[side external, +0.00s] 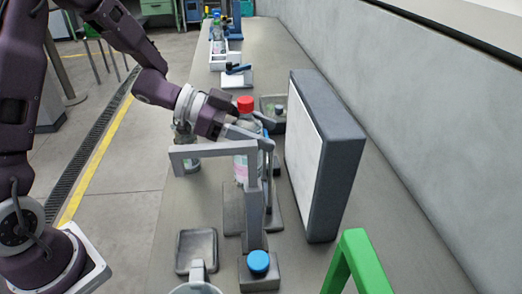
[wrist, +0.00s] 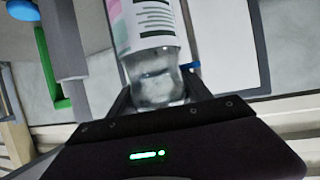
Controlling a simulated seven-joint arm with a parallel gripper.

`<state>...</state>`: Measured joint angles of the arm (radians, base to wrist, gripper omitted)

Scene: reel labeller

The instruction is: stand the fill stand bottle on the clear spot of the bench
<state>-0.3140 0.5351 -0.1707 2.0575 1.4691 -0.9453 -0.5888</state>
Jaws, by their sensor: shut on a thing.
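The fill stand bottle (side external: 241,168) is clear with a red cap and a pale printed label. It stands upright, partly hidden by the grey fill stand (side external: 254,215) and my gripper. My gripper (side external: 255,130) reaches in from the left and is shut on the bottle's upper part, below the cap. In the wrist view the bottle (wrist: 150,30) lies between the two fingers (wrist: 160,90), with its pink, green and black label facing the camera. I cannot tell whether its base touches the stand.
A large light panel (side external: 325,160) stands close to the right. A square grey pad (side external: 196,250), a blue knob (side external: 258,262) and a green frame (side external: 362,262) are at the front. A white tray (side external: 225,60) is farther back.

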